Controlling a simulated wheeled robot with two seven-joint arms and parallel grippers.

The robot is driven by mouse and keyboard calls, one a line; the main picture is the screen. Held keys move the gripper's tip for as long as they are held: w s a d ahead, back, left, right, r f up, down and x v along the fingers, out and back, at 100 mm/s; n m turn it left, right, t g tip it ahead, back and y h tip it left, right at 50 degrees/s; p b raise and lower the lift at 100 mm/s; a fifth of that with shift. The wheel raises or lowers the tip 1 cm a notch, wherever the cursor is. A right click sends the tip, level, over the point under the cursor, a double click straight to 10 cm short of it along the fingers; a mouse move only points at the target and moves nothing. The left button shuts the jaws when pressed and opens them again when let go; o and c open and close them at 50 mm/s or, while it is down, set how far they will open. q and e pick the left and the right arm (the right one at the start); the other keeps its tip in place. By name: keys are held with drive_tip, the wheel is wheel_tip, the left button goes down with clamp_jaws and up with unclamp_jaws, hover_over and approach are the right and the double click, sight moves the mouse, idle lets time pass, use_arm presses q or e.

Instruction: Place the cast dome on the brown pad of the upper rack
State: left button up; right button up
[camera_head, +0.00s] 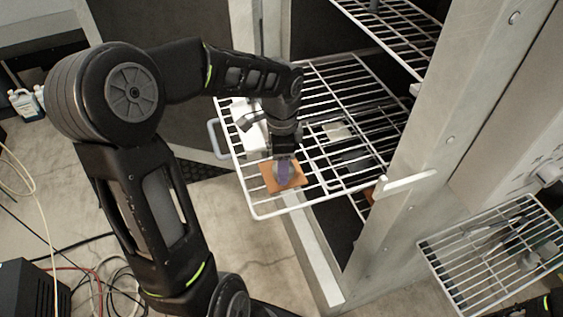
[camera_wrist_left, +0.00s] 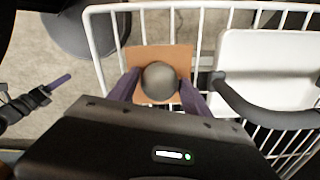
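The cast dome (camera_wrist_left: 160,82) is a grey, rounded piece over the brown pad (camera_wrist_left: 150,56) in the left wrist view. The pad lies on the front corner of a white wire rack (camera_head: 257,212); in the head view the pad (camera_head: 270,183) is partly hidden by my gripper. My left gripper (camera_head: 285,178) points down over it. In the left wrist view its purple fingers (camera_wrist_left: 159,80) stand on both sides of the dome, with narrow gaps seeming to show. A purple finger of my right gripper (camera_wrist_left: 58,82) shows at the left of that view, away from the dome.
A white tray-like piece (camera_wrist_left: 265,70) lies on the rack beside the pad. Another wire shelf (camera_head: 395,35) is higher up, and a smaller wire rack (camera_head: 470,280) is at lower right. A metal post (camera_head: 440,150) stands right of the rack.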

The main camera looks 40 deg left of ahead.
use_arm(q)
drive_tip(key=shift+o, duration=1.3)
drive_tip(key=shift+r, duration=0.1)
wheel_tip(320, 180, up, 12)
drive_tip(key=shift+b, duration=0.35)
